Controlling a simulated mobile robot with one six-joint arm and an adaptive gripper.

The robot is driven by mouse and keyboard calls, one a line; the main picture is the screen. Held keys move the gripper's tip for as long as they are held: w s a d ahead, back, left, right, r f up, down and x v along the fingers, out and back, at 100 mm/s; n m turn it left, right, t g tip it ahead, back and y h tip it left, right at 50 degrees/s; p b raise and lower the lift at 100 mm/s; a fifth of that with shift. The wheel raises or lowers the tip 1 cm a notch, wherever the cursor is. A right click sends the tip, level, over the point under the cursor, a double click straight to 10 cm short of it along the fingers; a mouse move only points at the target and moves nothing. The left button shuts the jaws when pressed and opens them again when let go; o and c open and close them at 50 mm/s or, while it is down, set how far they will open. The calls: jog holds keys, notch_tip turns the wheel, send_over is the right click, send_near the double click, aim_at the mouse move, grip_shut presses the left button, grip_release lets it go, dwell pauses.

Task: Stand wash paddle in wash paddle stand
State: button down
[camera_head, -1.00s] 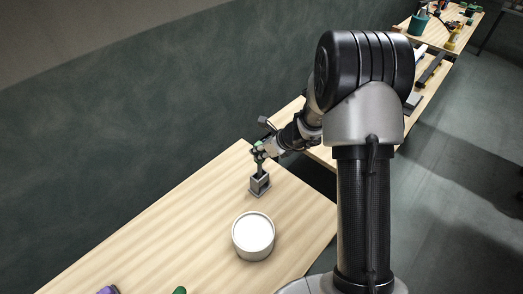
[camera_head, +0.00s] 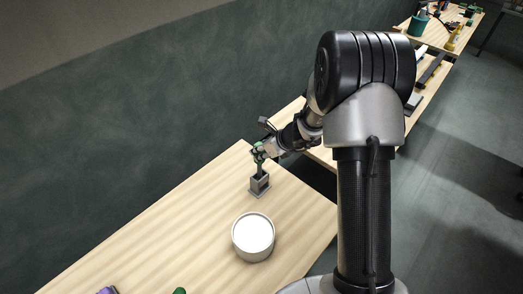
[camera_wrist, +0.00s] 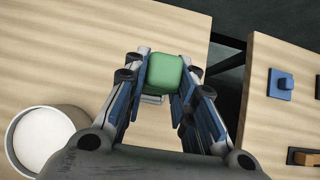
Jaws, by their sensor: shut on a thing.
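The wash paddle (camera_head: 260,165) shows in the head view as a thin green piece upright above the wash paddle stand. In the wrist view its green end (camera_wrist: 165,73) fills the space between the fingers. My gripper (camera_head: 259,152) is shut on the paddle from the side, near its top. The wash paddle stand (camera_head: 259,186) is a small grey open-topped box on a flat base, near the table's far edge. The paddle's lower end is at or inside the stand's opening; I cannot tell how deep it sits. Only a small grey part below the green end shows in the wrist view.
A round white-topped tub (camera_head: 253,238) stands on the wooden table (camera_head: 180,225) in front of the stand. Purple (camera_head: 108,290) and green (camera_head: 179,290) things show at the bottom edge. A gap separates this table from another holding a blue block (camera_wrist: 281,84).

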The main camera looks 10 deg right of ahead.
jog(key=shift+f+b, duration=0.55)
dwell(0.4)
jog(key=c, duration=1.2)
grip_release()
jog(key=shift+c, duration=0.2)
jog(key=shift+r, duration=0.15)
jog(key=p+v, duration=0.3)
jog(key=v, duration=0.4)
jog(key=shift+s+d+r+p, duration=0.15)
jog(key=shift+s+r+p, duration=0.1)
jog(key=shift+p, duration=0.05)
dwell(0.6)
jog(key=v, duration=1.2)
